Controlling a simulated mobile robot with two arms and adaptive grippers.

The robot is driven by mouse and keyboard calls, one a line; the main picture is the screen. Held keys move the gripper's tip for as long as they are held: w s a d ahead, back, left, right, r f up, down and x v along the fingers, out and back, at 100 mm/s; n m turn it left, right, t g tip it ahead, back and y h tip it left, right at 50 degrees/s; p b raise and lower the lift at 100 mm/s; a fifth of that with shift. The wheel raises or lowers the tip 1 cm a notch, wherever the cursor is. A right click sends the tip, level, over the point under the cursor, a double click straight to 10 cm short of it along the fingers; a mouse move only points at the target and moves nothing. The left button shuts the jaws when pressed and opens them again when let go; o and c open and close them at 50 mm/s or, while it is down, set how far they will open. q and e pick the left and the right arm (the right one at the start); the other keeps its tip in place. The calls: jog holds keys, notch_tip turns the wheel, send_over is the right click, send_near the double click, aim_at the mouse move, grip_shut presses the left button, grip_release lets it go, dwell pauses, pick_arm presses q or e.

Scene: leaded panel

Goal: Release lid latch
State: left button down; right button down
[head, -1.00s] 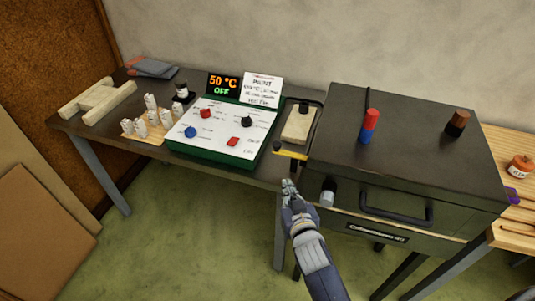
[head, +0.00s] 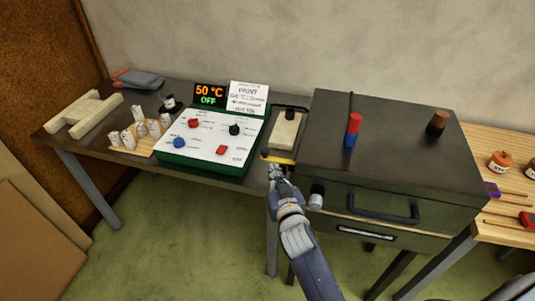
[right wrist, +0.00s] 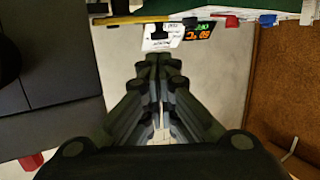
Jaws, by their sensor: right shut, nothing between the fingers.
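The dark box (head: 390,150) stands right of the control panel, with its lid down and a black handle (head: 382,212) on its front. A yellow bar (head: 280,160) with a dark knob sits at the box's left edge; it also shows in the right wrist view (right wrist: 125,20). I cannot tell for sure which part is the lid latch. A grey cylindrical knob (head: 316,196) sticks out of the box's front left. My right gripper (head: 273,167) is shut and empty, with its tips just below the yellow bar; contact is unclear. My left gripper is not in view.
The green control panel (head: 167,160) and its display (head: 209,95), reading 50 °C OFF, are left of the bar. A pale block (head: 286,130) lies behind it. Floor in front is clear.

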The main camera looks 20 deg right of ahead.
jog(key=p+x, duration=0.1)
jog(key=x, duration=0.9)
jog(key=shift+p, duration=0.3)
jog(key=shift+w+d, duration=0.1)
